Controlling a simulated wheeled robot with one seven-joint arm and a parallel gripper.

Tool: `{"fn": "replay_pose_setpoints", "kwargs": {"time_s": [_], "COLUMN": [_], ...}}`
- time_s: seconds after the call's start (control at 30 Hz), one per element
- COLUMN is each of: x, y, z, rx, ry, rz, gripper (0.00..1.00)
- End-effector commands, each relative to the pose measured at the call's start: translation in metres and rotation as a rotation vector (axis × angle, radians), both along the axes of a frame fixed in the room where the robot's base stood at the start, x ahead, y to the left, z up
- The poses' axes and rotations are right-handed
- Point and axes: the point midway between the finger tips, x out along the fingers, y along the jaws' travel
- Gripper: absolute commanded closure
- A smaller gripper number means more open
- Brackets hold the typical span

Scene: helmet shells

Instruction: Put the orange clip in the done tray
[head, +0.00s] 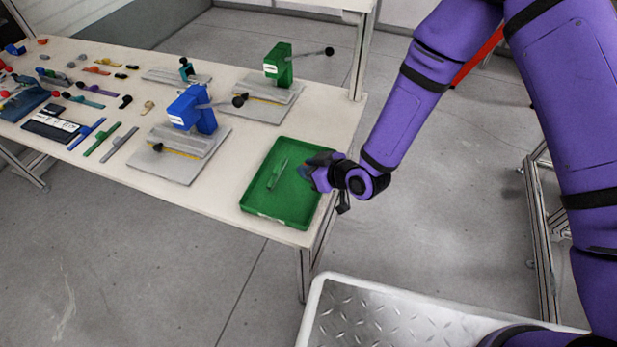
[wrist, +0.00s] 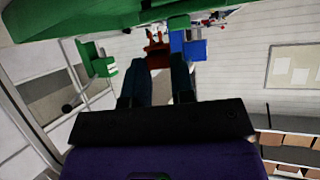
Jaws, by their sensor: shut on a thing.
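The green tray (head: 252,208) lies at the right end of the table, and I take it to be the done tray. My gripper (head: 304,173) is at the tray's right side, above it. In the wrist view my gripper (wrist: 159,66) has its two dark fingers shut on the orange clip (wrist: 157,50), which shows between and beyond the fingertips. The tray (wrist: 100,22) spans the top of that view. The clip is hidden in the head view. A small green part (head: 277,175) lies in the tray.
A blue press (head: 190,108) on a grey plate stands left of the tray, and a green press (head: 279,64) stands behind it. Several small coloured parts and strips (head: 95,135) cover the table's left side. Bare table lies between blue press and tray.

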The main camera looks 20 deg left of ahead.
Motion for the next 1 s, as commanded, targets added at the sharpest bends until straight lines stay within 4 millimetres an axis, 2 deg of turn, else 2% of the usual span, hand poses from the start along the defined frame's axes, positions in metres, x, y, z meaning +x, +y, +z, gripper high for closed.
{"fn": "replay_pose_setpoints", "kwargs": {"time_s": [0.37,0.77,0.8,0.9,1.0], "x": [0.000,0.000,0.000,0.000,0.000], "y": [0.000,0.000,0.000,0.000,0.000], "z": [-0.040,-0.045,-0.045,-0.044,-0.044], "rx": [-0.002,-0.001,-0.001,0.000,-0.001], "ry": [0.001,0.000,0.000,0.000,0.000], "rz": [0.000,0.000,0.000,0.000,-0.001], "gripper": [1.00,1.00,0.70,0.51,0.51]}}
